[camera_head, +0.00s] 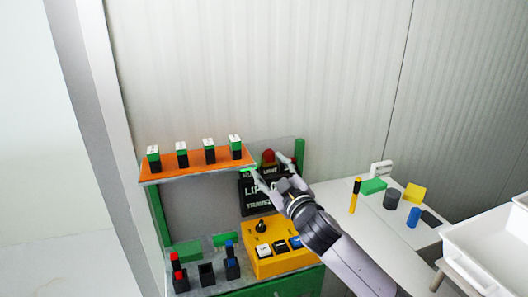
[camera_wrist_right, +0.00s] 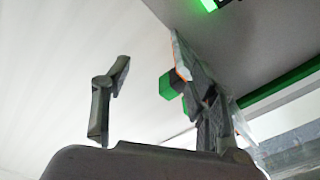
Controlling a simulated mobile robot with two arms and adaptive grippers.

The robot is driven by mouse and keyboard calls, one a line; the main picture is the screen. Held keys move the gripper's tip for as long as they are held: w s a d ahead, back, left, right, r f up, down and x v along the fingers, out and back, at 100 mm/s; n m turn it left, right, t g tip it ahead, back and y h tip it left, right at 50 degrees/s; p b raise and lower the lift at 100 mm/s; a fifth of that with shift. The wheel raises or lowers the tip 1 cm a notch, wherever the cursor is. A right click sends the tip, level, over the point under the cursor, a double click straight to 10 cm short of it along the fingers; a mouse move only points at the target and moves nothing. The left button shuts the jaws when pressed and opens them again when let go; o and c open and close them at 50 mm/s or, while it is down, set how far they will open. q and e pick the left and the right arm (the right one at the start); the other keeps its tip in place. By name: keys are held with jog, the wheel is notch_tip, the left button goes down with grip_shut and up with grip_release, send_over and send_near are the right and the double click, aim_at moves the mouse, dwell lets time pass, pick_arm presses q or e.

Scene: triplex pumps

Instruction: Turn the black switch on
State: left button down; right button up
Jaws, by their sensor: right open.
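A yellow control box (camera_head: 290,262) stands at the front of the green-framed panel. It has a black rotary knob (camera_head: 262,226) on its upper left and a row of small switches with white, blue and black parts (camera_head: 280,247) below. I cannot tell which switch positions are on. My right gripper (camera_head: 268,165) is open and empty, raised above and behind the yellow box, in front of the dark sign. Its spread fingers also show in the wrist view (camera_wrist_right: 150,72). My left gripper is not in view.
An orange shelf (camera_head: 215,166) with several green-and-black blocks overhangs at left. A red lamp (camera_head: 268,156) sits near my fingers. A dark lettered sign (camera_head: 252,205) stands behind. Red and blue plungers (camera_head: 232,248) stand left of the box. A white table (camera_head: 335,200) holds loose parts at right.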

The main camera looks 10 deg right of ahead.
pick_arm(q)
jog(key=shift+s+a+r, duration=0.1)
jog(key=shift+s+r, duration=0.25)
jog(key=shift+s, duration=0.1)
pick_arm(e)
jog(key=r+n+y, duration=0.1)
jog(key=r, duration=0.1)
jog(key=s+a+r+n+t+y, duration=0.1)
jog(key=n, duration=0.1)
jog(key=r+n+y, duration=0.1)
jog(key=r, duration=0.1)
jog(key=shift+s+a+r+n, duration=0.15)
jog(key=shift+r+n, duration=0.15)
